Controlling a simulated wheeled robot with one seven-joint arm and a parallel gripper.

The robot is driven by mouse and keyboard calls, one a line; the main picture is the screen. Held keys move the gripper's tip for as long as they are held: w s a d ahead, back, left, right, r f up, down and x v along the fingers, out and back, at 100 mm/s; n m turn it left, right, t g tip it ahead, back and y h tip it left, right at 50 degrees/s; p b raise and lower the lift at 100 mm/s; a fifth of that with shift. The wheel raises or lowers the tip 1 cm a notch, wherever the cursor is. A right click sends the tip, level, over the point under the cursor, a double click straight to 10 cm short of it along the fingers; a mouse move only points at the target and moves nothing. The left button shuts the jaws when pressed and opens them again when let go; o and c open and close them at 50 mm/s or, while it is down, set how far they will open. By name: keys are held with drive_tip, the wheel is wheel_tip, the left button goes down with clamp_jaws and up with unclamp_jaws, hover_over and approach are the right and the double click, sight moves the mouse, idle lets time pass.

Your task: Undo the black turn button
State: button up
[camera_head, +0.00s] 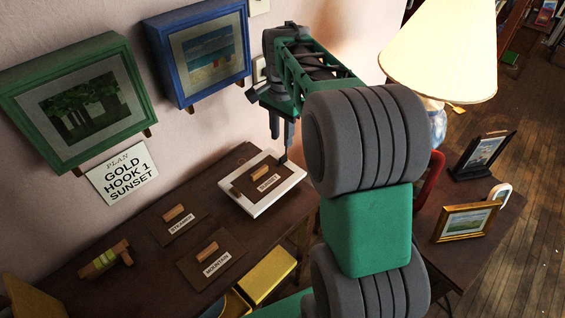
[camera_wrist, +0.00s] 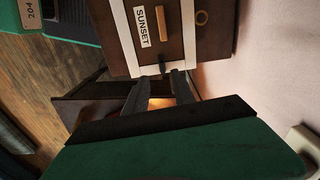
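A white frame (camera_head: 228,204) lies on the dark table, with a brown panel (camera_head: 247,187) set in it that bears a label and a wooden grip. In the wrist view the panel's label (camera_wrist: 142,27) reads SUNSET. A small black turn button (camera_wrist: 163,67) sits at the frame's edge; in the head view it shows as a dark spot (camera_head: 283,159) by my fingertips. My gripper (camera_head: 281,142) points down over that edge. In the wrist view its fingers (camera_wrist: 161,80) are apart, with the button between or just beyond the tips. Contact cannot be told.
Panels labelled STEEPLE (camera_head: 163,224) and MOUNTAIN (camera_head: 198,270) lie nearby on the table. Green (camera_head: 138,90) and blue (camera_head: 240,45) picture frames hang on the wall. A lamp (camera_head: 440,60) and a gold frame (camera_head: 441,233) stand at the right.

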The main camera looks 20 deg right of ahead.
sight(283, 156)
drive_tip(key=shift+w+d+f+m, duration=0.3)
drive_tip(key=shift+w+d+f, duration=0.05)
drive_tip(key=shift+w+f, duration=0.1)
wheel_tip(283, 156, down, 7)
drive_tip(key=shift+s+f, duration=0.1)
drive_tip(key=shift+f, duration=0.05)
clamp_jaws()
idle(0.3)
